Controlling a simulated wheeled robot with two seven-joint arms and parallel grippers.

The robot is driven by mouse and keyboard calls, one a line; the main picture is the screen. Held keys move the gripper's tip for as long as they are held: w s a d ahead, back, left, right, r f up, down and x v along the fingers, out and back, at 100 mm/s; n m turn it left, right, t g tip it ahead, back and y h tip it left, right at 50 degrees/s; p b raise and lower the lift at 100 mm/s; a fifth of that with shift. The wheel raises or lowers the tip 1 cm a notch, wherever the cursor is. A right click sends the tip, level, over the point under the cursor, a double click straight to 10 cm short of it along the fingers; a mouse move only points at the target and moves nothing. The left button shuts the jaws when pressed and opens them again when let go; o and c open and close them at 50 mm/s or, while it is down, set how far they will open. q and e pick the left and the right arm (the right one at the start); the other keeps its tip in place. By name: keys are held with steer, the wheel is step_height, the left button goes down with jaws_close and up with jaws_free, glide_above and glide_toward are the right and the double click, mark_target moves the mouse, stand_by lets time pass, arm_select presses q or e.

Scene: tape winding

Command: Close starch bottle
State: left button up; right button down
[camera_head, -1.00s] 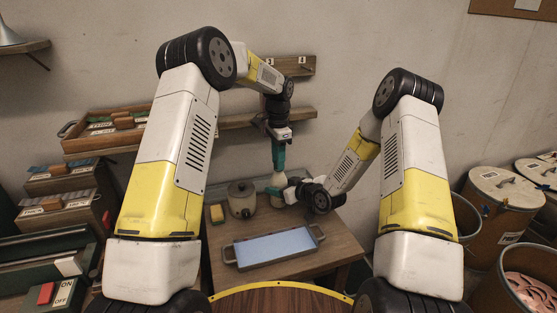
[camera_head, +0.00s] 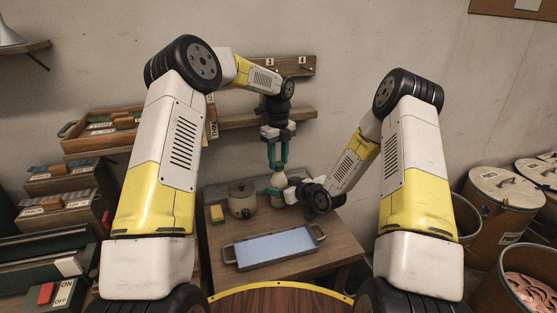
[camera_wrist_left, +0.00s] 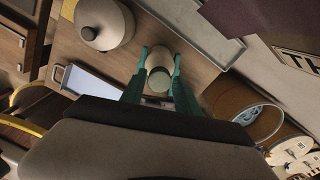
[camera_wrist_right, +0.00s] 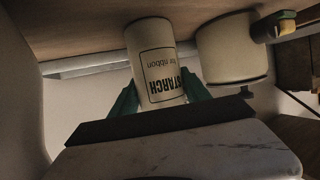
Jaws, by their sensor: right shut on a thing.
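The starch bottle (camera_head: 277,183) is pale and stands on the small wooden table. In the right wrist view the bottle (camera_wrist_right: 158,62) shows a label reading "STARCH for ribbon". My right gripper (camera_head: 291,193) is shut on its side, low down. My left gripper (camera_head: 277,163) points down over the bottle, its teal fingers apart. In the left wrist view these fingers (camera_wrist_left: 161,52) stand on either side of the bottle's pale round top (camera_wrist_left: 159,80), with gaps visible. I cannot tell how tightly a cap sits.
A lidded round pot (camera_head: 242,198) stands just left of the bottle, with a yellow sponge (camera_head: 217,213) beside it. A tray with a pale blue inside (camera_head: 236,254) lies in front. A wall shelf (camera_head: 240,121) is close behind my left gripper.

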arm_select(q)
steer(key=shift+o, duration=0.9)
steer(key=shift+r, duration=0.15)
step_height(320, 180, up, 4)
steer(key=shift+r, duration=0.15)
steer(key=shift+c, duration=0.3)
